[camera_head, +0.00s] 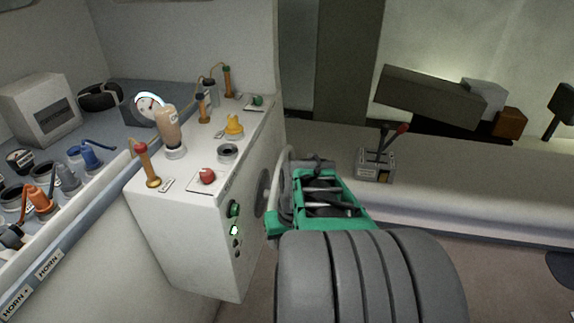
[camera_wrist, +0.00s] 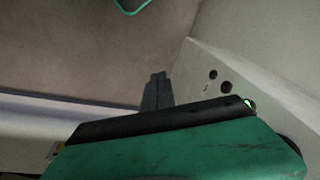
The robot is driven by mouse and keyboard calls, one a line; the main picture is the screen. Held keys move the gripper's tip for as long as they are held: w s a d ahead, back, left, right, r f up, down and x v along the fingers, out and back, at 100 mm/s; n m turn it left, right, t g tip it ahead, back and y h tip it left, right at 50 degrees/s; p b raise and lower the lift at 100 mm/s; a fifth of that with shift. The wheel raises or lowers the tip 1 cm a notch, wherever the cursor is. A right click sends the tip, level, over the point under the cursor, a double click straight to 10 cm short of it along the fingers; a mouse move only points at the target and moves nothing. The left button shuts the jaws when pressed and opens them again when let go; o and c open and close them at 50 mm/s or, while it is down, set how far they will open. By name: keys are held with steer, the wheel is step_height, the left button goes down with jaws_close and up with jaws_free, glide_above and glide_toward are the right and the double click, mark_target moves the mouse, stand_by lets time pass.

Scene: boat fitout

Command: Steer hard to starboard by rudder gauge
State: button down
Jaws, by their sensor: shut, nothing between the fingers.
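The rudder gauge, a round white dial with some red (camera_head: 148,104), stands at the back of the console; its needle is too small to read. A pale wheel rim (camera_head: 284,180) shows nearly edge-on by the console's right face, partly hidden by my gripper. A grey round hub (camera_head: 262,192) is on that face. My gripper (camera_head: 316,164), with a green body, is just right of the rim; I cannot tell whether they touch. In the wrist view its narrow dark fingers (camera_wrist: 156,92) are together and empty. No rim is clear there.
The white console top (camera_head: 190,195) carries a red button (camera_head: 207,176), a yellow knob (camera_head: 233,124) and upright levers. Its right face has green controls (camera_head: 234,209). A lever box (camera_head: 375,164) sits on the ledge to the right. The floor shows between.

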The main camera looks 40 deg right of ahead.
steer(key=w+d+f+n+t+b, duration=0.1)
steer(key=w+d+n+t, duration=0.25)
steer(key=d, duration=0.35)
steer(key=w+d+f+n+t, duration=0.1)
steer(key=w+d+n+t, duration=0.25)
steer(key=d+n, duration=0.2)
steer(key=w+d+r+n+t, duration=0.4)
steer(key=d+r+n+t, duration=0.25)
steer(key=r+n, duration=0.3)
steer(key=f+p+x, duration=0.1)
steer(key=p+x, duration=0.1)
steer(key=x, duration=0.7)
steer(key=shift+w+g, duration=0.15)
steer(key=shift+g, duration=0.3)
steer(key=shift+d+f, duration=0.1)
steer(key=shift+f, duration=0.05)
